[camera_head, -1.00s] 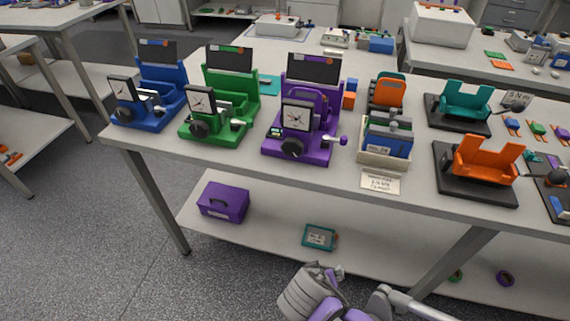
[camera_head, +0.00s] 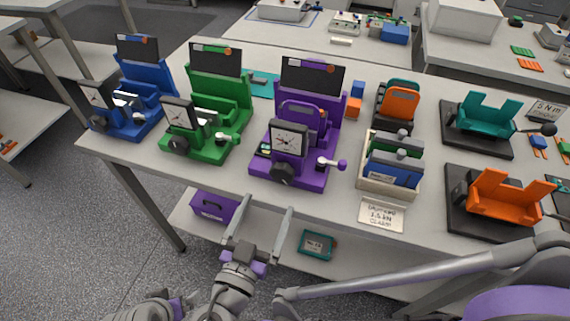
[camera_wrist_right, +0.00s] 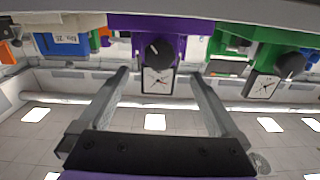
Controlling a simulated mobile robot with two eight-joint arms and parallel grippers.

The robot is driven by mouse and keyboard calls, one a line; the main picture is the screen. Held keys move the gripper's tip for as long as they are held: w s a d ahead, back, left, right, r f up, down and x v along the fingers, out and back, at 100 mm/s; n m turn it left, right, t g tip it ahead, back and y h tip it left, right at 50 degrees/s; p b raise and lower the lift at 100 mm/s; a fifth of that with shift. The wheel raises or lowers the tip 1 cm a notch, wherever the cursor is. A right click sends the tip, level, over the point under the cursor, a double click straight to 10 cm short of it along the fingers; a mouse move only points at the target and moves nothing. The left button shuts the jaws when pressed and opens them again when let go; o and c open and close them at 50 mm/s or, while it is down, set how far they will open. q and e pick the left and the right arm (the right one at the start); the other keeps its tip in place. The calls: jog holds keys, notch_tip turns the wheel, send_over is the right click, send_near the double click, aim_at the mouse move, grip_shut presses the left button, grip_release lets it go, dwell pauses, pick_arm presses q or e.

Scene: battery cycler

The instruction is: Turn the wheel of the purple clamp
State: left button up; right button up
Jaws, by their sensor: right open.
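The purple clamp (camera_head: 305,135) stands on the bench near its front edge. Its black wheel (camera_head: 283,173) is on the front, below a white-faced dial (camera_head: 289,141). A lever with a purple knob (camera_head: 341,164) sticks out to the right. My right gripper (camera_head: 270,203) is open and empty in front of the bench edge, its fingers pointing toward the wheel. In the right wrist view, which is upside down, the wheel (camera_wrist_right: 160,50) shows between the fingertips (camera_wrist_right: 160,73) and beyond them, not touched. My left gripper is not in view.
Green (camera_head: 210,120) and blue (camera_head: 138,100) clamps stand to the left. A bin of cards (camera_head: 362,180), a label (camera_head: 382,214) and the orange (camera_head: 500,197) and teal (camera_head: 480,120) fixtures are to the right. A purple case (camera_head: 211,206) and a teal box (camera_head: 317,245) are on the lower shelf.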

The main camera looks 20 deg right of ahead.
aim_at(281, 177)
jog(key=x, duration=1)
jog(key=shift+d, duration=0.1)
jog(key=c, duration=1.4)
jog(key=shift+o, duration=0.2)
jog(key=shift+n, duration=0.6)
jog(key=o, duration=1.4)
jog(key=shift+s, duration=0.1)
jog(key=shift+c, duration=0.2)
jog(key=v, duration=1.1)
